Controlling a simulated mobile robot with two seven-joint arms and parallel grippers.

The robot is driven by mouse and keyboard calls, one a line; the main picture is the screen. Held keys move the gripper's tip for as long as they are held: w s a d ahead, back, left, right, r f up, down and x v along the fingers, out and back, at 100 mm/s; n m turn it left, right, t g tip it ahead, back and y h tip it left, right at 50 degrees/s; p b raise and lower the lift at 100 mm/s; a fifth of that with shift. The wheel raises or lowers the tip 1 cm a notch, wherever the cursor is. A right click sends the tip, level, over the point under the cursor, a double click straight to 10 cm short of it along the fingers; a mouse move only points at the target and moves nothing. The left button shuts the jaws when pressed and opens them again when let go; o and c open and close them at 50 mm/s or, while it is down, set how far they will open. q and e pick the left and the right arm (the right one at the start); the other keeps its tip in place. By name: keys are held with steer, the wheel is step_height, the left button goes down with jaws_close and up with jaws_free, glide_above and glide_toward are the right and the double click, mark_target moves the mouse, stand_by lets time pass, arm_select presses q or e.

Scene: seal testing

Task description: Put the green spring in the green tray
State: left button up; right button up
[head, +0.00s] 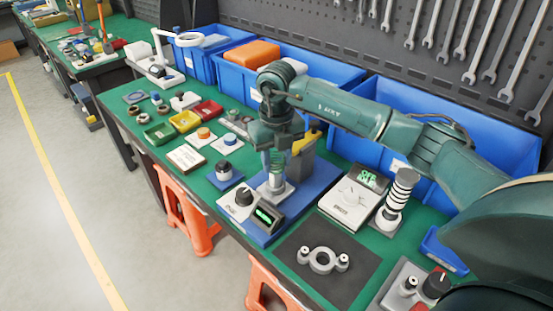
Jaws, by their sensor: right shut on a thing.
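The green spring (277,161) is upright in the middle of the head view, directly above the grey post (273,184) of a tester on a blue base. I cannot tell whether its lower end touches the post. My right gripper (277,147) points down and is shut on the spring's upper part, which its fingers partly hide. The small green tray (160,134) lies on the green bench top to the left, apart from the gripper. My left gripper is not in view.
A yellow tray (185,121) and a red tray (207,109) stand beside the green one. Knobbed blocks, including one with a blue-black knob (224,168), lie between tester and trays. A yellow-topped grey block (303,160) stands right behind the gripper. Blue bins (217,63) line the back.

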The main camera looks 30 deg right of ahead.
steer(key=shift+r+p, duration=1.15)
steer(key=shift+r, duration=0.65)
